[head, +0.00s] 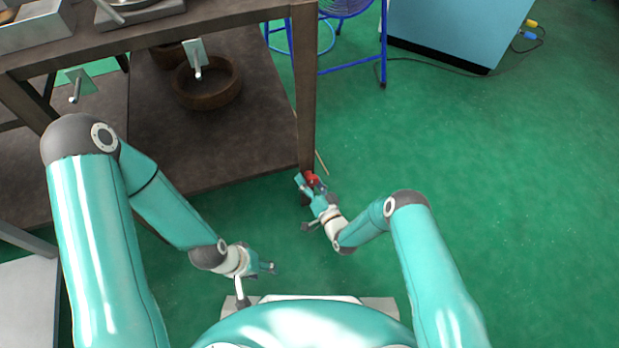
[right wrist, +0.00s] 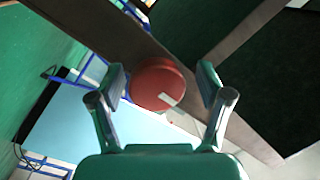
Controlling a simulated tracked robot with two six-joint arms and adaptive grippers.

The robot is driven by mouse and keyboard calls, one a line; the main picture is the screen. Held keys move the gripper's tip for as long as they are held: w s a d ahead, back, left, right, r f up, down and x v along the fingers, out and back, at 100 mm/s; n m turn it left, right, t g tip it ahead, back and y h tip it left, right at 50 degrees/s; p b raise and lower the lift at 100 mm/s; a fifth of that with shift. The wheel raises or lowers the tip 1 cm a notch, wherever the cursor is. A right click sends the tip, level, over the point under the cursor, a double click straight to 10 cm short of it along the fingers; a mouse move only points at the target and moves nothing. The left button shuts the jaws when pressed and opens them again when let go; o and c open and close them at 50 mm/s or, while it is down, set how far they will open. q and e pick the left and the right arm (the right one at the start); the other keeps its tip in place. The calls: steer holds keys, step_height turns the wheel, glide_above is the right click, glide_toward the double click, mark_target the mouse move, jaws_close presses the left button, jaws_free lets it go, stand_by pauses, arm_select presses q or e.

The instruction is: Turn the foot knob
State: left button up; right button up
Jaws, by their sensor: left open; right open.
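The foot knob (right wrist: 156,82) is a round red disc with a pale bar mark on its face, in the right wrist view. In the head view the red knob (head: 313,178) shows at the bottom of the table's near right leg, partly hidden by my right gripper (head: 311,186). In the right wrist view, my right gripper (right wrist: 162,80) is open, with one finger on each side of the knob. The left finger appears close to its rim and a gap shows at the right finger. I cannot tell the depth. My left gripper (head: 267,267) is open and empty, over the floor.
The dark table (head: 210,22) has a lower shelf (head: 225,140) holding a brown round bowl (head: 208,88). A blue-framed stool (head: 350,65) and a light blue cabinet (head: 455,30) stand behind. A cable (head: 430,66) lies on the floor. The green floor at right is clear.

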steer(key=shift+d, duration=0.2)
steer(key=shift+w, duration=0.1)
steer(key=c, duration=0.3)
steer(key=shift+d, duration=0.1)
steer(key=c, duration=0.8)
steer(key=shift+a, duration=0.25)
steer(key=shift+c, duration=0.2)
steer(key=shift+d, duration=0.15)
